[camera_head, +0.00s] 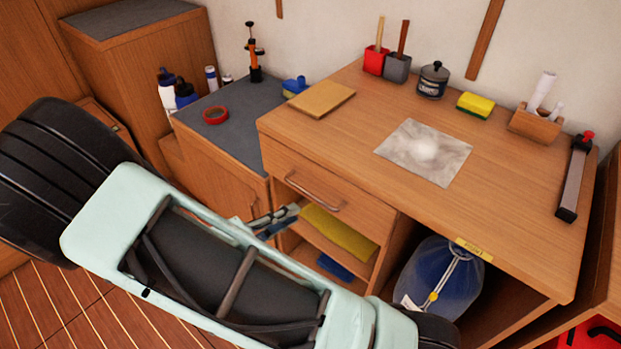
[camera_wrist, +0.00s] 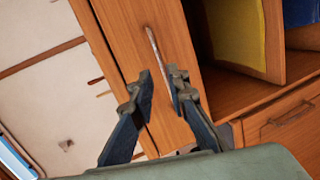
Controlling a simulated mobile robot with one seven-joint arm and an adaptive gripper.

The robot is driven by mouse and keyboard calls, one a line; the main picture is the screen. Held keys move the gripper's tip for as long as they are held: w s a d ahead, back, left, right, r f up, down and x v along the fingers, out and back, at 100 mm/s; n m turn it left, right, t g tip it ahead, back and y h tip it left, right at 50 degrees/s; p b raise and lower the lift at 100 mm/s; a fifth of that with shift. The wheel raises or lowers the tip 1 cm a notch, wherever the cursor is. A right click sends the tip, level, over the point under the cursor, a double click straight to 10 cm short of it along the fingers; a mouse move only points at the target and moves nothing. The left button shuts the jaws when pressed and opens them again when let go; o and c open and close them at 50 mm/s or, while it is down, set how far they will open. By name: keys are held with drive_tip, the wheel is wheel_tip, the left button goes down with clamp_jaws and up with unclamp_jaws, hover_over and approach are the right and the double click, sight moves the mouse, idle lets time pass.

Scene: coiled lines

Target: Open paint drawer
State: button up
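The wooden drawer (camera_head: 330,189) under the left side of the desk top looks shut, its front flush with the desk. It has a thin metal bar handle (camera_head: 314,194). The drawer front (camera_wrist: 175,35) and its handle (camera_wrist: 158,50) show turned sideways in the wrist view. My gripper (camera_head: 296,211) is in front of the drawer, just below the handle, partly hidden by my arm. In the wrist view my gripper (camera_wrist: 160,83) is open, with the handle's lower end between its fingertips in the picture. I cannot tell whether they touch it.
Below the drawer are open shelves with a yellow item (camera_head: 340,232) and a blue item (camera_head: 335,266). A yellow label (camera_head: 474,250) sits on the desk edge above a blue bagged item (camera_head: 440,275). A grey-topped cabinet (camera_head: 235,125) adjoins on the left. My arm fills the lower left.

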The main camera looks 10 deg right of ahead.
sight(310, 193)
drive_tip(key=shift+n+t, duration=0.8)
drive_tip(key=x, duration=0.3)
drive_tip(key=w+x, duration=0.1)
drive_tip(key=x, duration=0.2)
drive_tip(key=a+b+x, duration=0.1)
drive_tip(key=x, duration=0.3)
drive_tip(key=shift+w+f, duration=0.2)
drive_tip(key=shift+f, duration=0.15)
drive_tip(key=shift+c, duration=0.6)
clamp_jaws()
